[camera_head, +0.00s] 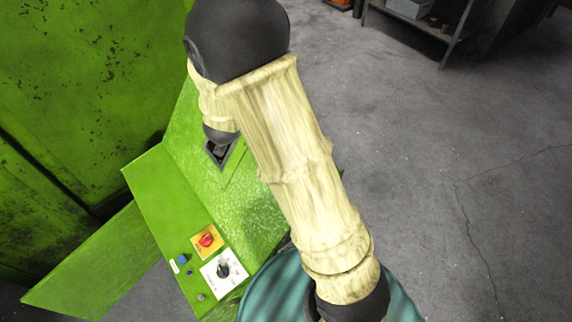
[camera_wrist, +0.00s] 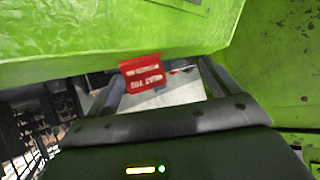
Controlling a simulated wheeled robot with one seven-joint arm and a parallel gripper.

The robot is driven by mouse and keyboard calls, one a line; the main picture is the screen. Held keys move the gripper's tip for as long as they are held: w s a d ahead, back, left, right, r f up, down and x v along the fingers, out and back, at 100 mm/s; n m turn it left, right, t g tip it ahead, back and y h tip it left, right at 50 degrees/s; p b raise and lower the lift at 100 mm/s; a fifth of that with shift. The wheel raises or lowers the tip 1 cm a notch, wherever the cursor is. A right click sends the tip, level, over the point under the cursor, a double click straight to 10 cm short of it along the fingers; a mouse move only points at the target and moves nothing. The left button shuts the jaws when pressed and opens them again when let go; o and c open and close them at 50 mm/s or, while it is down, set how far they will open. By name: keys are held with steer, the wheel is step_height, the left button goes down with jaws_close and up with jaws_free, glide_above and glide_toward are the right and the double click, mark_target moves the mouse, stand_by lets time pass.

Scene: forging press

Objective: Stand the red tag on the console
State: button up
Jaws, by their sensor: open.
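The red tag (camera_wrist: 143,72) with white lettering shows in the wrist view. It is between the fingers of my gripper (camera_wrist: 163,76), closer to the left finger, just below a green edge. My gripper is open; I cannot tell whether a finger or the green edge touches the tag. The green console (camera_head: 240,200) has a sloping face in the head view. My arm covers part of it, and my gripper is at its upper part, mostly hidden. I cannot make out the tag in the head view.
The console's lower panel carries a red switch (camera_head: 206,240) on a yellow plate and a black rotary knob (camera_head: 223,269) on a white plate. A large green machine wall (camera_head: 80,90) stands at left. Grey floor (camera_head: 450,170) is open at right, with a metal shelf (camera_head: 420,25) at back.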

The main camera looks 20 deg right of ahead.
steer(key=s+d+n+g+y, duration=0.1)
steer(key=s+d+n+g, duration=0.1)
steer(key=s, duration=1)
steer(key=s+d+n+g+y, duration=0.2)
steer(key=s+g, duration=0.4)
steer(key=s, duration=0.5)
steer(key=shift+s+d+r+n+y, duration=0.3)
steer(key=shift+s+d+r+n, duration=0.1)
steer(key=shift+d+n, duration=0.45)
